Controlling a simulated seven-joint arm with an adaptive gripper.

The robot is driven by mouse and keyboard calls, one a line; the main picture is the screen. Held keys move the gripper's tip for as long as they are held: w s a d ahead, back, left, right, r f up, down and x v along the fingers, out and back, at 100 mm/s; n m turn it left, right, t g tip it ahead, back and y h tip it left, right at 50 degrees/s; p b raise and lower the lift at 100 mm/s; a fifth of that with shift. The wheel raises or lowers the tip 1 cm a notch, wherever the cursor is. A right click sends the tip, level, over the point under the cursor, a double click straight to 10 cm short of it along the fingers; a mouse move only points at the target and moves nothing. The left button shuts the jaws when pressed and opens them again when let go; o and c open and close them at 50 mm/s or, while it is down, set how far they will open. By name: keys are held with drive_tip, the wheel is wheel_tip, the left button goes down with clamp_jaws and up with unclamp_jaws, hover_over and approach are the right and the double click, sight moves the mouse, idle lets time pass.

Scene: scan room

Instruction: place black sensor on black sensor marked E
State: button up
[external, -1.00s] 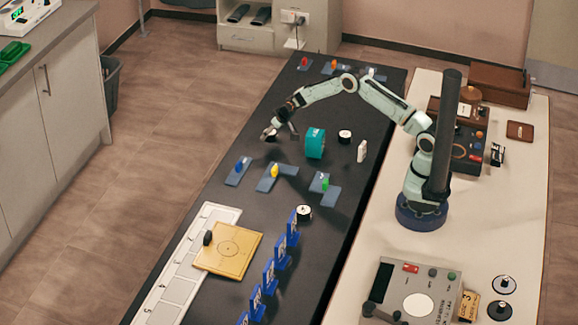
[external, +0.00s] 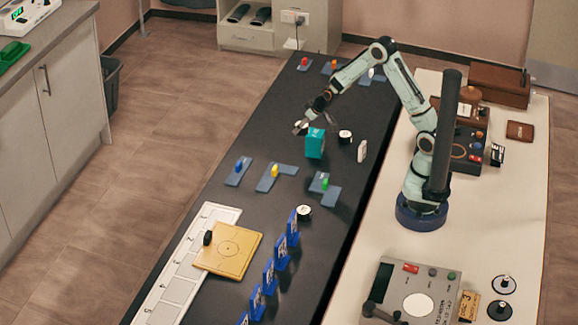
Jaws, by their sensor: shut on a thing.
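My gripper (external: 301,129) is shut above the black table, just behind and left of the teal roll-like object. It holds a small dark thing with a pale top, which looks like a black sensor (external: 302,125); the fingers partly hide it. A round black sensor with a white top (external: 345,136) stands on the table right of the teal object. Another black sensor with a white top (external: 304,213) stands nearer, by the blue stands. Their marks are too small to read, so I cannot tell which one is E.
The teal object (external: 315,144) and a white bottle-like piece (external: 362,151) stand close by. Blue-grey trays with coloured pegs (external: 267,184) lie nearer. A yellow board (external: 228,250), a white numbered strip (external: 172,290) and blue stands (external: 269,276) fill the front.

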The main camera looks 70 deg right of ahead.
drive_tip(key=s+a+f+n+y, duration=0.25)
drive_tip(key=a+n+y, duration=0.25)
drive_tip(key=a+n, duration=0.45)
drive_tip(key=n+g+y, duration=0.3)
drive_tip(key=n+g, duration=0.2)
drive_tip(key=n, duration=0.3)
hover_over(300, 213)
drive_tip(key=d, duration=0.3)
drive_tip(key=f, duration=0.2)
drive_tip(key=a+f, duration=0.1)
drive_tip(key=f, duration=0.3)
drive_tip(key=shift+s+a+f, duration=0.15)
drive_tip(key=shift+s, duration=0.2)
drive_tip(key=shift+f, duration=0.35)
drive_tip(key=shift+f, duration=0.1)
drive_tip(key=o, duration=1.2)
